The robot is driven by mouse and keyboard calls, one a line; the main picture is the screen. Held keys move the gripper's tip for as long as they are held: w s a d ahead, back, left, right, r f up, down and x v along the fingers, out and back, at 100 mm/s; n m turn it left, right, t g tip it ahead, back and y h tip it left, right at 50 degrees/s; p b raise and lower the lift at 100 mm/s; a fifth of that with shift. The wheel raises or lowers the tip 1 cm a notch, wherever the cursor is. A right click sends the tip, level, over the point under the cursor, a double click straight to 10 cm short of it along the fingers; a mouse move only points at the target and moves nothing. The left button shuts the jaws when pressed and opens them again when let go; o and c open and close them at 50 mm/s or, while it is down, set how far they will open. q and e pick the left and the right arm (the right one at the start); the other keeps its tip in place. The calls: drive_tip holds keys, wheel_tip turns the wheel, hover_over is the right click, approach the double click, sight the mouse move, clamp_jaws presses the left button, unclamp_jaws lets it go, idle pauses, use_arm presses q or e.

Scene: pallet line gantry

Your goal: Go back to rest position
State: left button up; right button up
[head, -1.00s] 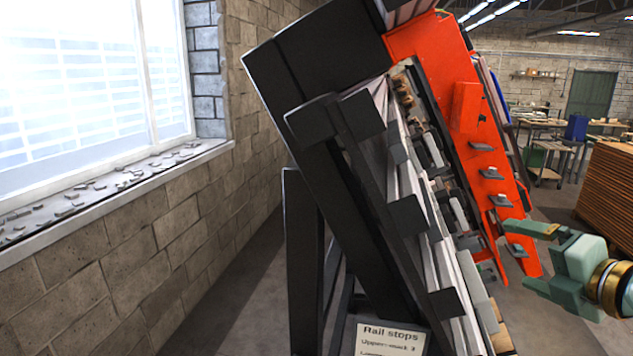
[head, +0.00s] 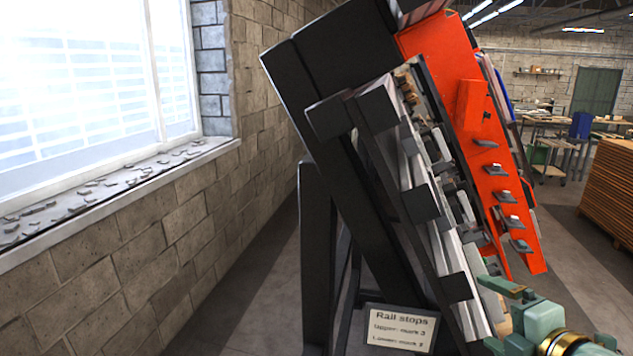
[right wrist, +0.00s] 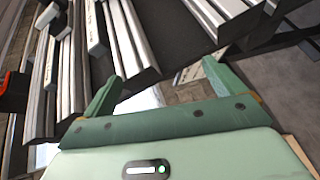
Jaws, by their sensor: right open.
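My right gripper (head: 490,315) is green with a gold ring at its wrist and sits at the lower right of the head view. It is open, in front of the lower end of the tilted rail rack (head: 330,130). In the right wrist view the two green fingers of this gripper (right wrist: 160,72) stand wide apart with nothing held between them. Pale rails and dark beams lie beyond the fingers; whether they touch cannot be told. My left gripper is not in view.
A red-orange panel (head: 480,130) with several small ledges stands along the rack. A "Rail stops" sign (head: 400,328) is at its foot. A block wall (head: 130,260) with a window runs along the left. A brown stack (head: 610,195) and work tables stand at the far right.

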drive_tip(key=s+f+m+g+h, duration=0.6)
drive_tip(key=s+f+m+h, duration=0.2)
drive_tip(key=s+f+m, duration=0.85)
drive_tip(key=s+a+f+g+y+b, duration=0.15)
drive_tip(key=f+b, duration=0.45)
drive_tip(key=f, duration=1)
drive_tip(key=s+a+f+g+y+b, duration=0.1)
drive_tip(key=s+f+b, duration=0.3)
drive_tip(key=f, duration=1.1)
drive_tip(key=s+a+f+g+y+b, duration=0.1)
drive_tip(key=f+b, duration=0.6)
drive_tip(key=f, duration=0.9)
use_arm(q)
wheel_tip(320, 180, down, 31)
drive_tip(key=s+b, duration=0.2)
drive_tip(key=b, duration=1.2)
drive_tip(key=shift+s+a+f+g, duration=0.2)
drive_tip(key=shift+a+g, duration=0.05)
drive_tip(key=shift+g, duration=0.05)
use_arm(e)
drive_tip(key=s+f+g, duration=0.1)
drive_tip(key=s+f, duration=0.5)
drive_tip(key=f, duration=0.3)
drive_tip(key=s+f+m+g+y, duration=0.1)
drive_tip(key=s+f, duration=0.6)
drive_tip(key=f, duration=0.3)
drive_tip(key=s+f+m+g, duration=0.1)
drive_tip(key=s+f, duration=0.6)
drive_tip(key=f, duration=0.3)
drive_tip(key=shift+g, duration=0.35)
